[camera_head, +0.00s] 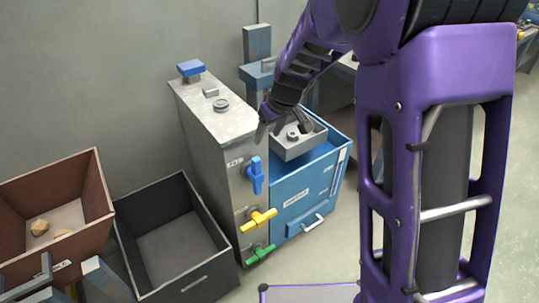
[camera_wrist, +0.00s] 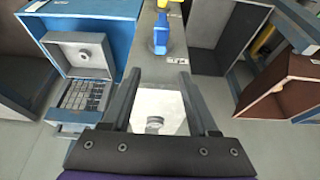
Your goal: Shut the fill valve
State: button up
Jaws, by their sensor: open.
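A grey metal cabinet (camera_head: 226,160) carries three valve handles on its front: a blue handle (camera_head: 256,175) at the top, a yellow handle (camera_head: 258,220) below it and a green handle (camera_head: 259,254) lowest. The blue one stands upright; the yellow and green ones lie crosswise. Their small labels are too blurred to read, so I cannot tell which is the fill valve. My gripper (camera_head: 284,128) is open and empty, above the cabinet's front right edge. In the wrist view my gripper (camera_wrist: 159,74) points toward the blue handle (camera_wrist: 160,38), which lies beyond the fingertips, apart from them.
A blue cabinet (camera_head: 313,187) with a grey box (camera_head: 299,142) on top stands right beside the grey cabinet. A black open bin (camera_head: 190,278) and a brown bin (camera_head: 97,195) holding small lumps stand left. A blue-capped fitting (camera_head: 190,69) rises from the grey cabinet's back. Floor in front is partly clear.

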aim_at(257, 160)
jog(key=b+x, duration=0.2)
jog(key=x, duration=1.5)
jog(key=shift+f, duration=0.2)
grip_shut()
dwell(0.7)
